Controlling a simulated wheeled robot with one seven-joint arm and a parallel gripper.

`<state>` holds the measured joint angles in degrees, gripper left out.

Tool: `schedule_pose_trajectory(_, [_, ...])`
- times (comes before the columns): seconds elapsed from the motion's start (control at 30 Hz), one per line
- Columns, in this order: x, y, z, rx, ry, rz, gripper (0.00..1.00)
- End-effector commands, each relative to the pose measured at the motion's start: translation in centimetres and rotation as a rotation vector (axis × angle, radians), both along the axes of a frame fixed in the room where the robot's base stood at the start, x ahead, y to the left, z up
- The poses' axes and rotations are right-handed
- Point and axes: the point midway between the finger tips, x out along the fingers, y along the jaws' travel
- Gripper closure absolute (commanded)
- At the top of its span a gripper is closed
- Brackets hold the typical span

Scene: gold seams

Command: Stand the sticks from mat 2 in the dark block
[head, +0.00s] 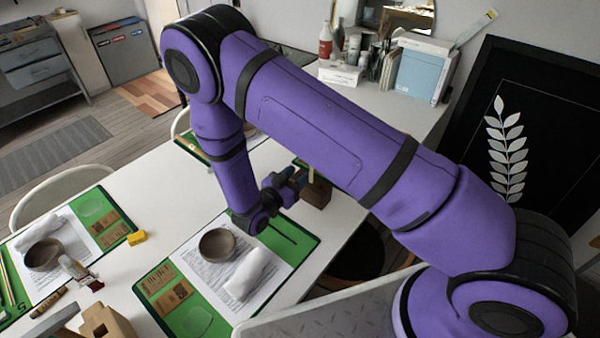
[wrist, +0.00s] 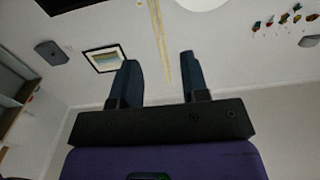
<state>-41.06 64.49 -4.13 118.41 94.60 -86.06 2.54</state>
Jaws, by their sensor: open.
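The dark block (head: 317,191) is a brown wooden block at the far right edge of the white table, partly hidden by my arm. A pale yellow stick (head: 311,173) stands upright at it, apparently in its top. My gripper (head: 290,181) is just left of the block, partly hidden behind my arm. In the wrist view my gripper (wrist: 158,65) is open, with nothing held between its blue fingers. A black stick (head: 283,233) lies on the near green mat (head: 305,240). I cannot read a number 2 on any mat.
The near mat also bears a brown bowl (head: 217,244) and a rolled white cloth (head: 248,274). Another mat at left has a bowl (head: 43,254), cloth and sticks. A yellow block (head: 137,238) lies between them. A pale wooden block (head: 106,322) stands at the front.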

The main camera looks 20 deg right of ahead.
Motion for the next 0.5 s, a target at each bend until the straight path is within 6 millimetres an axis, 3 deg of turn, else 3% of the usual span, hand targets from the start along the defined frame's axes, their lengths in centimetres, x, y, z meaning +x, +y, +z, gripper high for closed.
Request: schedule_pose_trajectory(0.5, [-1.9, 2.8, 0.0, 0.0, 0.0, 0.001, 0.59])
